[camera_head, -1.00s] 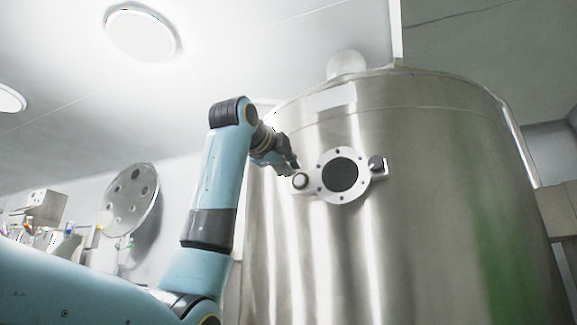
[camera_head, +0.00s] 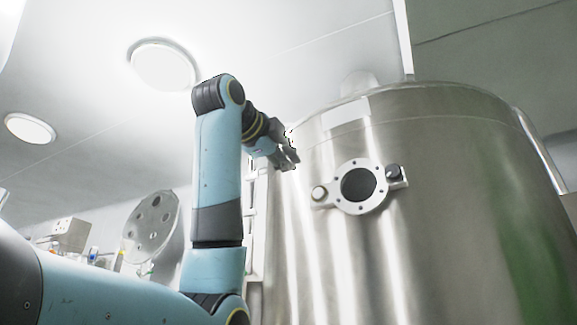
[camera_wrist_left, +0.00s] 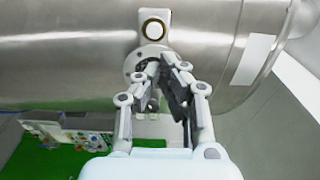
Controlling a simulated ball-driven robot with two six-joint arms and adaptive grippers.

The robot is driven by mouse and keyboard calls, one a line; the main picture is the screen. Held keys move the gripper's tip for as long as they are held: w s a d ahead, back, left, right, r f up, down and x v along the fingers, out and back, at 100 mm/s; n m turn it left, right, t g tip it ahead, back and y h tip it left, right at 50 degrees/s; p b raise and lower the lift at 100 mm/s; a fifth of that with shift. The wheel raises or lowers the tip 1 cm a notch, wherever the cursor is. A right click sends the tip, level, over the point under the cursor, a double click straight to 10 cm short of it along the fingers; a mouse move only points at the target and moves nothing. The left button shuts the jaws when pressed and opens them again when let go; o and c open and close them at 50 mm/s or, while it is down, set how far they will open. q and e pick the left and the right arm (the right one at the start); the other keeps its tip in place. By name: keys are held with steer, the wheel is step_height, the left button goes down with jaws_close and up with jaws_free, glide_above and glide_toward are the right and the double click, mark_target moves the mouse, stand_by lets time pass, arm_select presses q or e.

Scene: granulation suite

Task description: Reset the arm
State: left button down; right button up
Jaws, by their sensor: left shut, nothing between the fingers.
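My left gripper (camera_head: 287,160) is shut and empty. In the head view it is to the upper left of the round port flange (camera_head: 378,205) on the steel tank (camera_head: 440,240), apart from the flange in the picture. In the left wrist view my left gripper (camera_wrist_left: 163,62) points at the tank (camera_wrist_left: 70,60), its fingertips overlapping the port flange (camera_wrist_left: 131,66). A bracket with a round knob (camera_wrist_left: 154,28) shows beyond the tips. The gap between fingertips and tank is hard to judge. My right gripper is in neither view.
A round plate with holes (camera_head: 151,228) and a boxy device (camera_head: 71,234) stand at the left, behind my arm. A bench with several small items (camera_wrist_left: 75,134) and a green floor (camera_wrist_left: 45,165) show low in the wrist view. Ceiling lamps (camera_head: 163,66) are overhead.

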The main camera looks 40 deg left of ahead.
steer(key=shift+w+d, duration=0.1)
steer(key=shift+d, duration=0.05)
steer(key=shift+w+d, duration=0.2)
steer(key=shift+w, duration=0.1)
